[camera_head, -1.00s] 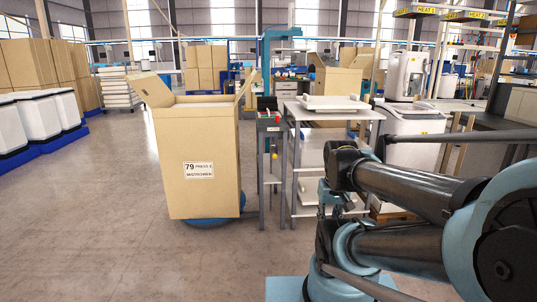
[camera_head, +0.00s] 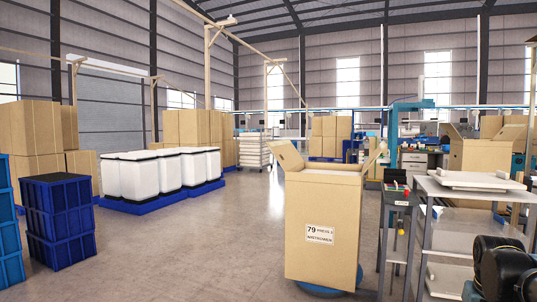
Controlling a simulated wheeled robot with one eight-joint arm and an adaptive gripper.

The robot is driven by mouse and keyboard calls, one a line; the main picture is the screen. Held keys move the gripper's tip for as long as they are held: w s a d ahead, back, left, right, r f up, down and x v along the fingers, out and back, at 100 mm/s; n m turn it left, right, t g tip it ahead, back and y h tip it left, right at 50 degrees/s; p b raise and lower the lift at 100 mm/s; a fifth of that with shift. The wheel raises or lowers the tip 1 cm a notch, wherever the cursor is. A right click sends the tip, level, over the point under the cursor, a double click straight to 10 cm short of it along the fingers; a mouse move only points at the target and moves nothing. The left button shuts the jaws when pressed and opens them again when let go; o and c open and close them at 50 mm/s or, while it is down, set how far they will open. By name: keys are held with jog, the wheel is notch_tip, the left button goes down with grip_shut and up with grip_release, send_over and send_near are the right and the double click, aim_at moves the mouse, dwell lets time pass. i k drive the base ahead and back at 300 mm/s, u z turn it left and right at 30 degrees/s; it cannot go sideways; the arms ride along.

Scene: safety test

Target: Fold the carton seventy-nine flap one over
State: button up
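The tall brown carton (camera_head: 325,255) with a label reading 79 stands upright on a round blue base (camera_head: 322,290), right of the middle. Its left flap (camera_head: 287,155) stands up, tilted outward to the left. Its right flap (camera_head: 374,156) stands up on the right side. Whether the front and back flaps are folded in is hard to tell at this size. My gripper is not in view; only a dark part of my arm shows at the lower right corner.
A narrow stand with a control box (camera_head: 398,193) and a grey table (camera_head: 470,185) stand close right of the carton. Another open carton (camera_head: 485,155) is behind. Blue crates (camera_head: 60,225) and white bins (camera_head: 150,175) are left. The floor (camera_head: 200,255) left of the carton is clear.

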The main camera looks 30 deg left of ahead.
aim_at(288, 156)
jog(key=z, duration=0.15)
jog(key=k, duration=0.15)
jog(key=u, duration=0.85)
jog(key=i, duration=1.15)
jog(key=u, duration=0.45)
jog(key=i, duration=1.65)
jog(key=z, duration=0.35)
